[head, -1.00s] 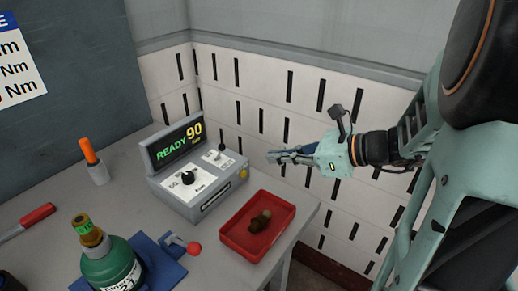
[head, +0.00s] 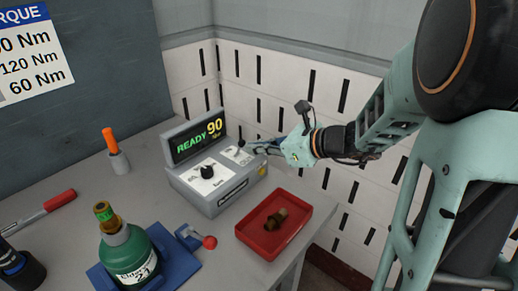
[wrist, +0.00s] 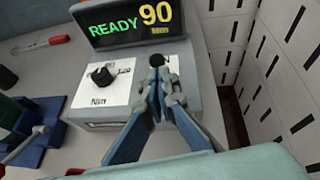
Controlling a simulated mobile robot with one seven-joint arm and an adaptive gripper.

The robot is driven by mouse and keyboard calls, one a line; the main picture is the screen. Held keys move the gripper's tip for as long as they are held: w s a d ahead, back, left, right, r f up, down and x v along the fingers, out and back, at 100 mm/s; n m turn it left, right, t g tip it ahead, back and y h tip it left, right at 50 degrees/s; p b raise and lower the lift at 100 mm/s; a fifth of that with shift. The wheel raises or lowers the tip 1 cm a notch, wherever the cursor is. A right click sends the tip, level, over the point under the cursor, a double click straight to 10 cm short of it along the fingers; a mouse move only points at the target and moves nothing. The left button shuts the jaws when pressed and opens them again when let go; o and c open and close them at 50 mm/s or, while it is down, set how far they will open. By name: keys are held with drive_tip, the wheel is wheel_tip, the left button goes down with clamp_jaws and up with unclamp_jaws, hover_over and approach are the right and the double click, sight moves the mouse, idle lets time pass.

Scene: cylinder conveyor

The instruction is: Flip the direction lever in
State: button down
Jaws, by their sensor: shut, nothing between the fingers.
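The grey control box (head: 222,193) stands on the table, its screen (head: 197,137) reading READY 90 Nm. The direction lever (head: 241,144) is a small black-tipped stick on the right of the box's top panel. In the wrist view the lever's round black tip (wrist: 156,60) shows just beyond the fingertips. My gripper (head: 257,147) is shut and empty, reaching in from the right, with its tips very close to the lever. In the wrist view my gripper (wrist: 161,80) hides the lever's lower part; I cannot tell if they touch.
A black dial (head: 207,171) sits left of the lever. A red tray (head: 301,228) holding a brown fitting (head: 276,218) lies in front of the box. A green cylinder (head: 128,258) stands on a blue clamp base (head: 185,272). A slotted white wall (head: 262,108) rises behind.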

drive_tip(key=shift+r+p, duration=0.2)
drive_tip(key=shift+p, duration=0.2)
drive_tip(key=shift+a+r+p, duration=0.1)
drive_tip(key=shift+p, duration=0.25)
drive_tip(key=shift+w, duration=0.1)
drive_tip(key=shift+w+a+r+g+h+p, duration=0.3)
drive_tip(key=shift+g+h+p, duration=0.3)
drive_tip(key=shift+p, duration=1.95)
